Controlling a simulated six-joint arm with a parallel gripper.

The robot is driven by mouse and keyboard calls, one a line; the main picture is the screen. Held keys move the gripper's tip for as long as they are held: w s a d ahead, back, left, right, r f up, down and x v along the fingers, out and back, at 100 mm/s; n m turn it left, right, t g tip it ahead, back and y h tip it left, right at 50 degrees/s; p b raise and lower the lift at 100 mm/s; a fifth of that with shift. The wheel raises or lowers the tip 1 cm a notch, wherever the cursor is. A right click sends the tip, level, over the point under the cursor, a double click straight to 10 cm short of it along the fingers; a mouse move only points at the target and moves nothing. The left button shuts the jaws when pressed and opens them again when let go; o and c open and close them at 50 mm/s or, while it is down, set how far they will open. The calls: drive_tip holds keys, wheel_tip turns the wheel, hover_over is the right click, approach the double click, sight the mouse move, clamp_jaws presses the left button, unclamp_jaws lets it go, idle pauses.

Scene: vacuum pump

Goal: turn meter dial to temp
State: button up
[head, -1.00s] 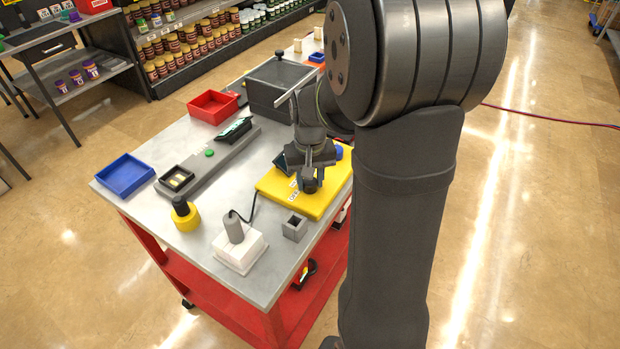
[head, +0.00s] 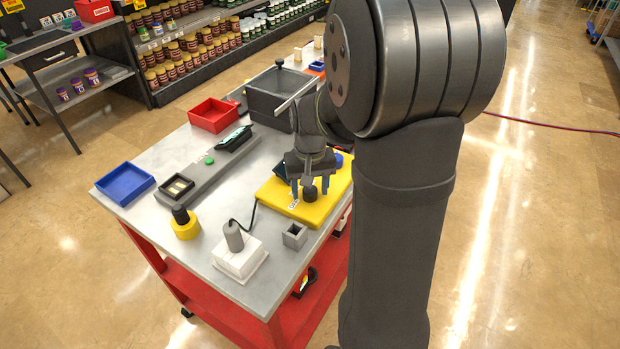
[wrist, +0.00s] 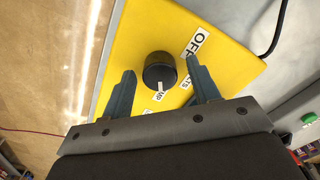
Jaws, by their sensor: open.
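The meter is a yellow block (head: 322,208) on the cart top. It carries a round black dial (head: 310,194), which also shows in the wrist view (wrist: 158,68). A white mark at the dial's edge points at a partly hidden label ending in "MP" (wrist: 158,96). An "OFF" label (wrist: 197,40) and one ending in "TS" (wrist: 187,84) are beside it. My gripper (head: 309,190) is open over the meter. In the wrist view its fingers (wrist: 160,82) stand on either side of the dial, with gaps, and hold nothing.
A black cable runs from the meter to a grey plug on a white block (head: 240,257). A small grey square holder (head: 294,236) stands close in front of the meter. A yellow-and-black knob piece (head: 185,222), a blue tray (head: 125,183) and a red tray (head: 213,115) are farther left.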

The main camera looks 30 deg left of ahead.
wheel_tip(320, 180, up, 17)
drive_tip(key=shift+r, duration=0.2)
drive_tip(key=shift+f, duration=0.1)
idle(0.6)
wheel_tip(320, 180, down, 17)
drive_tip(key=shift+f, duration=0.15)
idle(0.4)
